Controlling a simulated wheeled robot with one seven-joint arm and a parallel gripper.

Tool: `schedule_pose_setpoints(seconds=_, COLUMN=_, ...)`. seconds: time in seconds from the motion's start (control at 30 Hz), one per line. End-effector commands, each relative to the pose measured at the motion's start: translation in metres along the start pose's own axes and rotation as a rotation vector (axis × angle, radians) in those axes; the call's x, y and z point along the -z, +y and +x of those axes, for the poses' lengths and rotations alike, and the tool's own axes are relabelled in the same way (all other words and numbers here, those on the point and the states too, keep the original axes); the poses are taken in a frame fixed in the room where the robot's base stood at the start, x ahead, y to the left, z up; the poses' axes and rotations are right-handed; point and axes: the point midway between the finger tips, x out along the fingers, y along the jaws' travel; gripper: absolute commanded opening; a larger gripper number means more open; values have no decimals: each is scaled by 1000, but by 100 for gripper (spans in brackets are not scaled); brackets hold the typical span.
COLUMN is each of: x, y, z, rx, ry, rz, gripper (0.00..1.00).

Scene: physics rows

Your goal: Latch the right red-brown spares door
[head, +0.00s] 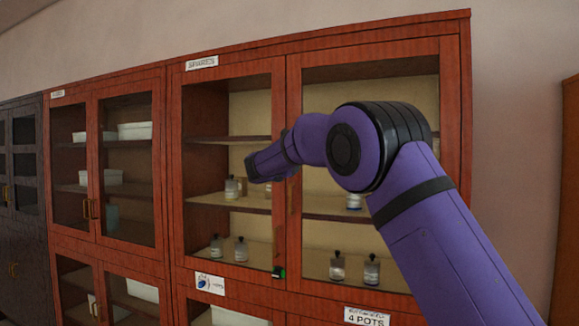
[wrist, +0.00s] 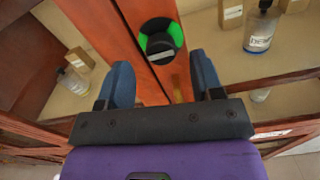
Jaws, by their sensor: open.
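The red-brown cabinet labelled SPARES (head: 202,62) has two glazed upper doors. The right spares door (head: 370,57) looks closed or nearly so; I cannot tell whether it sits fully flush. A round black knob with green patches (head: 279,272) is low on the stiles where the doors meet. In the head view my arm partly covers the right door.
Bottles (head: 371,270) and small boxes stand on the shelves behind the glass. Another red-brown cabinet (head: 100,160) adjoins on the left, with a dark cabinet (head: 22,160) beyond. Lower doors carry a picture label (head: 210,284) and a "4 POTS" label (head: 366,317).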

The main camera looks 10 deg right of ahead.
Motion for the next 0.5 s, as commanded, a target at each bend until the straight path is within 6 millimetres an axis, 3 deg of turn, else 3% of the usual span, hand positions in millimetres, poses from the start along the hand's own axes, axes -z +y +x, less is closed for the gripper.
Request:
schedule_pose_setpoints(seconds=0.2, x=1, y=0, z=25, rx=1, ry=0, rz=0, gripper=60)
schedule_pose_setpoints(seconds=0.5, x=0, y=0, z=30, rx=-1, ry=1, rz=0, gripper=60)
